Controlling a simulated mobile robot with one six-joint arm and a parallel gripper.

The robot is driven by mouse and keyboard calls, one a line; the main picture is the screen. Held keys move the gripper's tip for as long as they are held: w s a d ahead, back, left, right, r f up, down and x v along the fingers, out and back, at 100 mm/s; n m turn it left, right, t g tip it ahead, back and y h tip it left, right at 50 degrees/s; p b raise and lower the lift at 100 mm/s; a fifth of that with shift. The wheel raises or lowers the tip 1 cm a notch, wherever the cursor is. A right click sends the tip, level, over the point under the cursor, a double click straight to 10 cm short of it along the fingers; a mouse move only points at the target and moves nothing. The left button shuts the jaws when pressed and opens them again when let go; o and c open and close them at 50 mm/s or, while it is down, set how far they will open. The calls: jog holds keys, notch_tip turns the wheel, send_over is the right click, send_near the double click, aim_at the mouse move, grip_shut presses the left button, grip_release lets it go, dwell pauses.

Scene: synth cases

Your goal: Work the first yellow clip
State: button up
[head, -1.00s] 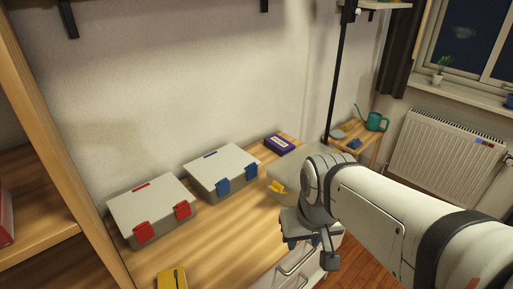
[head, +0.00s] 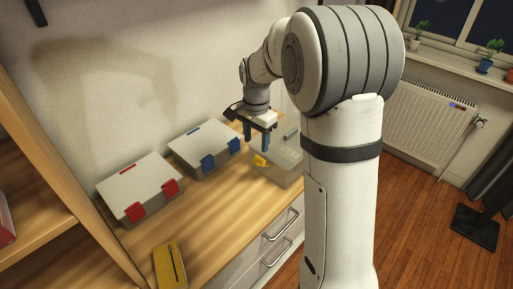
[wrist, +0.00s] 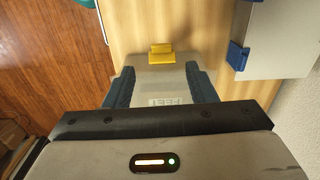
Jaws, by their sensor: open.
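A grey case (head: 286,172) stands at the right end of the wooden counter, partly hidden by my arm. A yellow clip (head: 260,160) shows on its front side; I cannot tell whether it is latched. No second yellow clip shows. My gripper (head: 256,147) is open and empty, with its blue fingers pointing down over the case. In the wrist view the yellow clip (wrist: 161,54) is beyond the fingertips, roughly centred between them. Part of the case's lid, with a pale label, shows between the fingers of my gripper (wrist: 160,80).
A case with blue clips (head: 204,146) and a case with red clips (head: 140,187) stand to the left. A yellow item (head: 170,268) lies at the counter's front. A wooden shelf unit (head: 75,170) bounds the left. The counter (head: 225,215) before the cases is clear.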

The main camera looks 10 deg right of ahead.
aim_at(256, 161)
jog(key=shift+w+f, duration=0.25)
jog(key=shift+f, duration=0.4)
notch_tip(256, 161, down, 7)
jog(key=shift+r+p, duration=0.1)
jog(key=shift+p, duration=0.25)
jog(key=shift+c, duration=0.3)
